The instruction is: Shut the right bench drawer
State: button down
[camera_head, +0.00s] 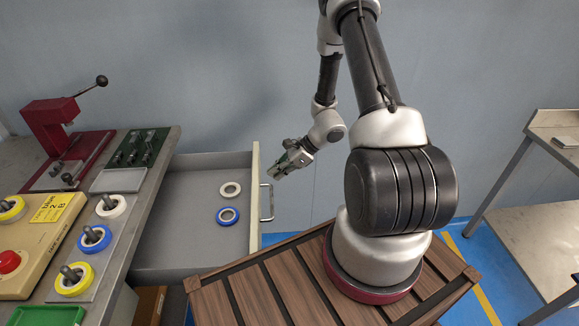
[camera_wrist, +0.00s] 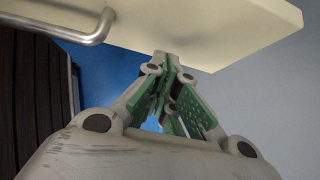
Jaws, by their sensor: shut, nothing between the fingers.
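The bench drawer (camera_head: 185,215) is pulled well out from the bench in the head view. A white ring (camera_head: 230,190) and a blue ring (camera_head: 228,216) lie in it. Its cream front panel (camera_head: 254,205) carries a metal bar handle (camera_head: 267,203). My gripper (camera_head: 277,173) is shut and empty, to the right of the drawer front near its far end. In the wrist view, the gripper's tips (camera_wrist: 164,58) show at the lower edge of the cream front panel (camera_wrist: 200,30), with the handle (camera_wrist: 75,35) at upper left. I cannot tell whether the tips touch the panel.
The bench top (camera_head: 150,190) at left holds a red lever press (camera_head: 60,130), spools on pegs, and a control box with a red button (camera_head: 8,262). A metal shelf table (camera_head: 545,150) stands at right. Blue floor is open between them, beyond my base.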

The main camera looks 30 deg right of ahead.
jog(key=shift+w+a, duration=0.35)
jog(key=shift+a, duration=0.55)
jog(key=shift+a, duration=0.1)
jog(key=w+a, duration=0.4)
jog(key=a, duration=0.5)
jog(key=w+a, duration=0.4)
jog(key=a, duration=0.6)
jog(key=w+a, duration=0.4)
jog(key=a, duration=0.6)
jog(key=shift+a, duration=0.15)
jog(key=shift+w+r, duration=0.1)
